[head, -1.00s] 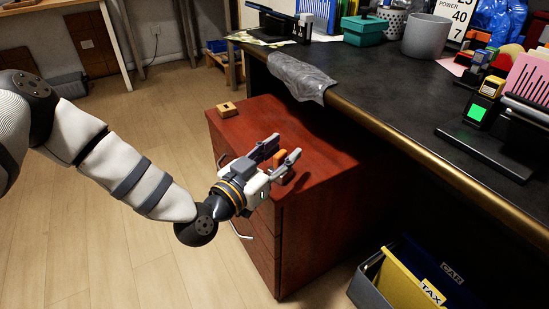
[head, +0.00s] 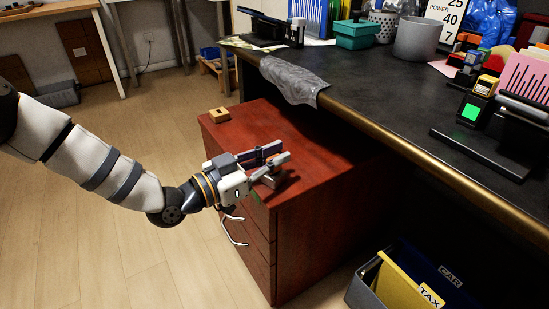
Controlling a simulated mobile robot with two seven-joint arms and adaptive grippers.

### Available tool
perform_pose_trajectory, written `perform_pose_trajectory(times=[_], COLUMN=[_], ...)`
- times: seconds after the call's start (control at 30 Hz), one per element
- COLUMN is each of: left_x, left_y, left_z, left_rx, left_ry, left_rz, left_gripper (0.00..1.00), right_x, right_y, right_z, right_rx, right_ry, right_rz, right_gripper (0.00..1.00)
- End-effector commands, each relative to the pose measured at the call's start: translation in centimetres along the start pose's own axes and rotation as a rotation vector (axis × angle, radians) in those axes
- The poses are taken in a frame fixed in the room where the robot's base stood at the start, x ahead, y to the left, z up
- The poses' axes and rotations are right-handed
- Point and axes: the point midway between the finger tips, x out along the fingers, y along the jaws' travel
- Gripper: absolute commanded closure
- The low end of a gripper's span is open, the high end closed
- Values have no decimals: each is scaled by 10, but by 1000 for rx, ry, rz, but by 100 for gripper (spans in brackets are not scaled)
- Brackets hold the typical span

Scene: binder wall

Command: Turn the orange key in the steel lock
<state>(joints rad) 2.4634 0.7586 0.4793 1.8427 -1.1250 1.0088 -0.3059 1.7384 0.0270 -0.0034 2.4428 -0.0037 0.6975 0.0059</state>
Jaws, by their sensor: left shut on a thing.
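My left gripper (head: 274,157) is over the top of the red-brown cabinet (head: 325,160), near its front edge. Its fingers are shut on the orange key (head: 271,158), which shows only as a small orange patch between them. The steel lock (head: 271,180) is a small grey block on the cabinet top, right under the fingers and partly hidden by them. I cannot tell how deep the key sits in the lock or how far it is turned. My right gripper is not in view.
A brass-coloured block (head: 219,114) with a dark slot sits at the cabinet's far left corner. The dark desk (head: 400,100) overhangs the cabinet at the right, with grey plastic (head: 294,79) draped over its edge. A file box (head: 412,285) stands below. The cabinet top between is clear.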

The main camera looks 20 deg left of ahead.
Motion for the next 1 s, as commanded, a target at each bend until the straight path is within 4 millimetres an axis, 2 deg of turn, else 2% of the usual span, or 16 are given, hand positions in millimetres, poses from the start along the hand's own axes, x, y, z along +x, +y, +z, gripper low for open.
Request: perform_pose_trajectory(times=[0.17,0.4,0.43,0.53,0.87,1.0], left_x=[0,1,0,0,-3,-29], left_y=[-1,0,0,0,-1,-9], left_z=[2,4,3,0,0,-1], left_rx=[2,4,2,0,0,-1], left_ry=[2,-2,-3,-1,1,2], left_rz=[36,284,289,286,284,280], left_gripper=[100,100,86,65,65,65], right_x=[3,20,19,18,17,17], right_y=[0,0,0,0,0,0], right_z=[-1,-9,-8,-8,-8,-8], right_rx=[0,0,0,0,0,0], right_ry=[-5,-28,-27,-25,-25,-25], right_rz=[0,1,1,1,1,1], right_gripper=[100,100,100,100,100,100])
